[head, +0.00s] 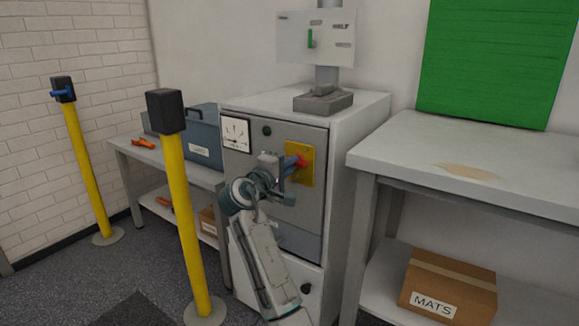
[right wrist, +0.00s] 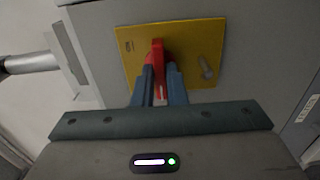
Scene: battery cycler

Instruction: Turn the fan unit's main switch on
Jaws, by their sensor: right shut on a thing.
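The main switch is a red handle (right wrist: 157,52) on a yellow plate (right wrist: 205,45), on the front of a grey cabinet (head: 270,225). In the head view the red handle (head: 301,162) shows only in part on the yellow plate (head: 304,177), behind my right gripper (head: 291,169). In the right wrist view my right gripper (right wrist: 159,82) has its two fingers on either side of the red handle, shut on it. The handle stands about upright in that view. My left gripper is not in view.
Yellow posts (head: 186,215) stand at the left. A bench (head: 470,165) with a MATS box (head: 448,285) is at the right.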

